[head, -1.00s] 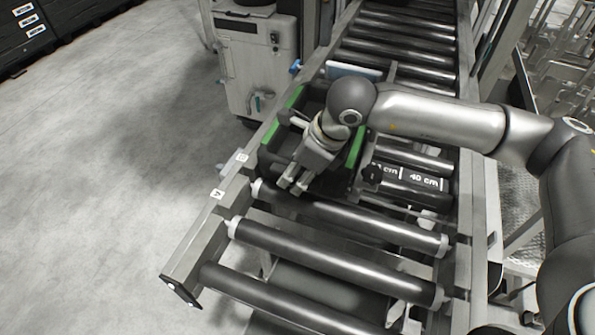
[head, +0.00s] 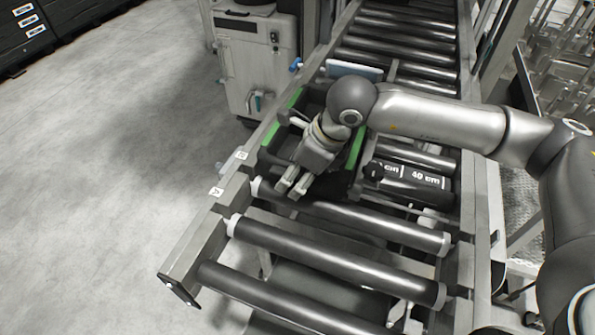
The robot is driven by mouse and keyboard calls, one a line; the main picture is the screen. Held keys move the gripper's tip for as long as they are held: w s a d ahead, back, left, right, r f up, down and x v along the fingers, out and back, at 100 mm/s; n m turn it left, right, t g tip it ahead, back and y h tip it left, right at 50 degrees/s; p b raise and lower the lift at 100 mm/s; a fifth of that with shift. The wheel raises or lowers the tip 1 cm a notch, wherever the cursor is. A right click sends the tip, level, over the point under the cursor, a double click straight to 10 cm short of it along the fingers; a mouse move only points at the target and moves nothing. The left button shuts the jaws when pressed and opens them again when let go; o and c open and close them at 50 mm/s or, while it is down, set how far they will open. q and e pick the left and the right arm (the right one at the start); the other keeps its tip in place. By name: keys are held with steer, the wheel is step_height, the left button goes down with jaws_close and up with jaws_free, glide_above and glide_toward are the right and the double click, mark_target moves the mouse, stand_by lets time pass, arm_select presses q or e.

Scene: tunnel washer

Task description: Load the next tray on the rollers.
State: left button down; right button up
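A dark tray with green side strips (head: 272,134) sits on the roller conveyor, near its front end. My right arm comes in from the right and reaches over the tray. My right gripper (head: 291,183) is at the tray's near edge, its fingers pointing toward the near rollers (head: 335,225). A narrow gap shows between its fingertips; whether it holds the tray's edge cannot be made out. The wrist and arm hide much of the tray's inside and right side. My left gripper is not in view.
A light blue and white flat piece (head: 352,70) lies across the conveyor behind the tray. A black block marked "40 cm" (head: 424,177) is right of the tray. A grey machine cabinet (head: 258,65) stands at the left. The floor at left and the front rollers are clear.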

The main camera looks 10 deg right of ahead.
stand_by(0.3)
steer(key=v, duration=1.2)
steer(key=shift+f, duration=0.1)
